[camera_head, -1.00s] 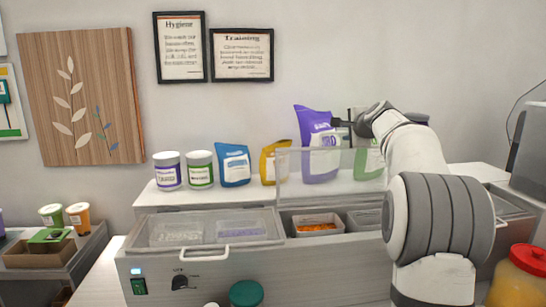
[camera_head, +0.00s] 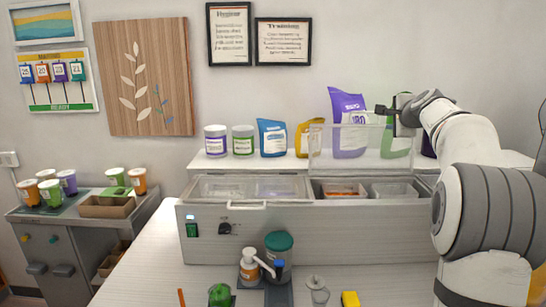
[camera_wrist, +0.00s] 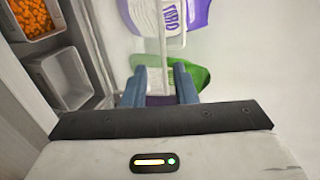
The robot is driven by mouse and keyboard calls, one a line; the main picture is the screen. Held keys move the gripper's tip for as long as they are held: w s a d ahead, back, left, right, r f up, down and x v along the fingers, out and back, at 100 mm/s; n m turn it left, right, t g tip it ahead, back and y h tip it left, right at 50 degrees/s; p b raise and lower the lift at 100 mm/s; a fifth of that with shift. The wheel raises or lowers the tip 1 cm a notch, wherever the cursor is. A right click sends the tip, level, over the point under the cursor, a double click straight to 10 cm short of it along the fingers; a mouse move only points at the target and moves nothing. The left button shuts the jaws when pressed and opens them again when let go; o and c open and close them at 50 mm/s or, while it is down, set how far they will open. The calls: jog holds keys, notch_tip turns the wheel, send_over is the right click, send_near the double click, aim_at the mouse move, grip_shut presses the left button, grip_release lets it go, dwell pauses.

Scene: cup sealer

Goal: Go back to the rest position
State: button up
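My gripper (camera_head: 385,111) is raised above the back shelf, in front of the green bag (camera_head: 398,140) and right of the purple bag (camera_head: 347,125). In the wrist view, the two blue-grey fingers of my gripper (camera_wrist: 160,86) stand apart with nothing visible held between them. The green bag (camera_wrist: 188,76) shows beyond the fingers, and the purple bag (camera_wrist: 180,18) shows above them. My arm extends from the right side of the head view.
The counter unit (camera_head: 330,225) has a clear lid (camera_head: 335,148) raised at the right, above open bins. A pump bottle (camera_head: 249,262), a green-lidded jar (camera_head: 279,242) and a yellow block (camera_head: 350,299) stand in front. A side cart (camera_head: 60,222) with several cups is at left.

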jog(key=s+a+f+n+g+y+b, duration=0.1)
jog(key=s+a+f+n+g, duration=0.2)
jog(key=s+a, duration=0.4)
jog(key=s+a+f+n+g, duration=0.1)
jog(key=s+a+f+n, duration=0.3)
jog(key=s+f, duration=0.3)
jog(key=s+a+f+n+g+y+b, duration=0.1)
jog(key=s+a+f+n+g, duration=0.15)
jog(key=s+a, duration=0.5)
jog(key=s+f+n+g, duration=0.1)
jog(key=s+f+n, duration=0.2)
jog(key=s+f, duration=0.2)
jog(key=s+a+f+n+g+h, duration=0.1)
jog(key=s+f, duration=0.5)
jog(key=s, duration=0.6)
jog(key=s+f+n+g+h, duration=0.1)
jog(key=s+f+n, duration=0.3)
jog(key=s, duration=0.5)
notch_tip(320, 180, down, 2)
jog(key=shift+a+f+n+g+b, duration=0.15)
jog(key=shift+n+g+b, duration=0.25)
jog(key=shift+g, duration=0.15)
